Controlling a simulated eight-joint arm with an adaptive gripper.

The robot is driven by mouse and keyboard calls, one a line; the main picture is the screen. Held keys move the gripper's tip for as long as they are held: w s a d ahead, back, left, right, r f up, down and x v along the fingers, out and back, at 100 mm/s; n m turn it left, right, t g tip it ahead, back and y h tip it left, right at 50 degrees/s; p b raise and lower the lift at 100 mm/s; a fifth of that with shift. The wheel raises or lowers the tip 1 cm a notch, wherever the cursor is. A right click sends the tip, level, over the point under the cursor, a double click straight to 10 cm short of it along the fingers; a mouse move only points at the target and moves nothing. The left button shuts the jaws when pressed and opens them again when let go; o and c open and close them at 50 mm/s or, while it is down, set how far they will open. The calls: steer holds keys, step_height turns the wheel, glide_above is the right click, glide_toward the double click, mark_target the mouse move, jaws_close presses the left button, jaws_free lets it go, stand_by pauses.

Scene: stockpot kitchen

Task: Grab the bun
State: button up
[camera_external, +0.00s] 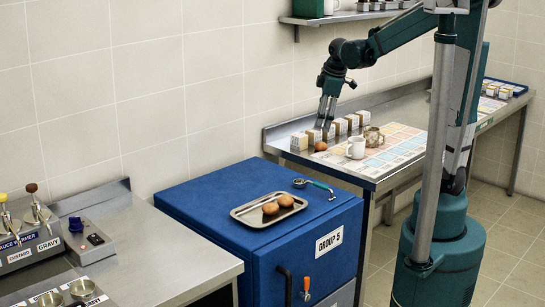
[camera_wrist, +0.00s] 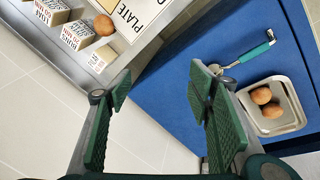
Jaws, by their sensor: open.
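A round brown bun (camera_external: 320,146) lies on the steel counter in front of small labelled boxes. It also shows at the upper left of the wrist view (camera_wrist: 104,25). Two similar brown buns (camera_external: 270,208) (camera_external: 286,201) lie on a metal tray (camera_external: 242,212) on the blue cabinet. They also show at the right of the wrist view (camera_wrist: 261,95). My gripper (camera_external: 326,118) is open and empty above the counter, over the boxes near the single bun. In the wrist view its green-padded fingers (camera_wrist: 158,88) are spread with nothing between them.
Several labelled boxes (camera_external: 340,127) stand along the counter's back. A white mug (camera_external: 356,148) and a jar (camera_external: 374,137) stand right of the single bun, beside printed cards (camera_external: 400,140). A green-handled utensil (camera_external: 313,184) lies on the blue cabinet (camera_external: 200,190). A shelf (camera_external: 345,16) hangs above.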

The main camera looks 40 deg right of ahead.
steer(key=w+d+f+n+g+p, duration=0.25)
steer(key=w+d+n+p, duration=0.2)
steer(key=w+d, duration=0.4)
steer(key=n+p, duration=0.4)
steer(key=p, duration=0.1)
glide_above(320, 143)
steer(key=shift+g+y, duration=0.3)
steer(key=shift+g, duration=0.15)
steer(key=f, duration=0.6)
steer(key=shift+a+f, duration=0.35)
steer(key=shift+f, duration=0.05)
steer(key=shift+w+d+f+n, duration=0.15)
steer(key=shift+d+f+n, duration=0.1)
steer(key=shift+d+f, duration=0.15)
steer(key=shift+f, duration=0.1)
steer(key=shift+f, duration=1.25)
steer(key=shift+f, duration=0.15)
steer(key=shift+f, duration=2.45)
